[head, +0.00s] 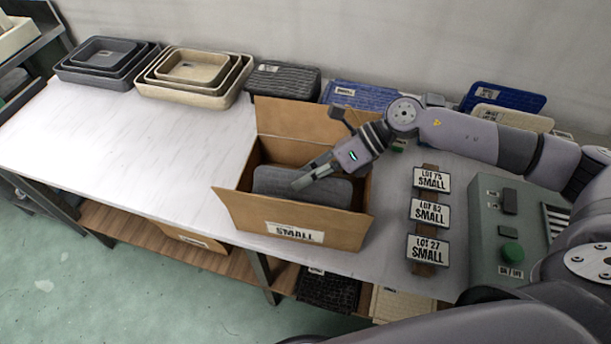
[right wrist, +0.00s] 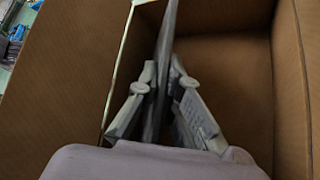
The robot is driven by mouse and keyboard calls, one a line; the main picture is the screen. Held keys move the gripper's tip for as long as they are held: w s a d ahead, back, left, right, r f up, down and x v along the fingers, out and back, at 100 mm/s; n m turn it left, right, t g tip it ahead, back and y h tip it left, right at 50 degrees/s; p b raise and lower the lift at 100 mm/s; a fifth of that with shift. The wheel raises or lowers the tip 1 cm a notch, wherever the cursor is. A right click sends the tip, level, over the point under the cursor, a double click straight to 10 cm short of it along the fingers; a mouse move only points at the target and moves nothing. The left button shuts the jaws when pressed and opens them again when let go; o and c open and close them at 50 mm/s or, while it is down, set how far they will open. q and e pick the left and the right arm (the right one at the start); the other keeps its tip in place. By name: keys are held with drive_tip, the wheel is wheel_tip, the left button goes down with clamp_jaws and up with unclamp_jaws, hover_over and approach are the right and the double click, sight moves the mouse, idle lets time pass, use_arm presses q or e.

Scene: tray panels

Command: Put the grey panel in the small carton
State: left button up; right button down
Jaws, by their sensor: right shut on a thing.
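The grey panel (head: 300,188) is dark grey and stands partly inside the small carton (head: 296,236), a brown cardboard box labelled SMALL with its flaps open. My right gripper (head: 304,182) is at the carton's opening and shut on the panel. In the right wrist view the panel (right wrist: 160,70) shows edge-on between the two fingers (right wrist: 160,92), with the carton's walls (right wrist: 225,75) around it. The panel's lower part is hidden behind the carton's front wall, so I cannot tell whether it touches the bottom. My left gripper is not in view.
Nested grey trays (head: 106,60) and beige trays (head: 195,73) stand at the back left. Label plates (head: 430,213) and a control box (head: 508,228) are on the right. The table's left part is clear.

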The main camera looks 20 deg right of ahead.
drive_tip(key=shift+f+b, duration=0.55)
drive_tip(key=shift+f, duration=0.1)
idle(0.8)
drive_tip(key=c, duration=1.7)
unclamp_jaws()
drive_tip(key=shift+d, duration=0.1)
drive_tip(key=v, duration=1.1)
drive_tip(key=shift+d+r, duration=0.25)
drive_tip(key=shift+d, duration=0.1)
drive_tip(key=shift+r, duration=0.1)
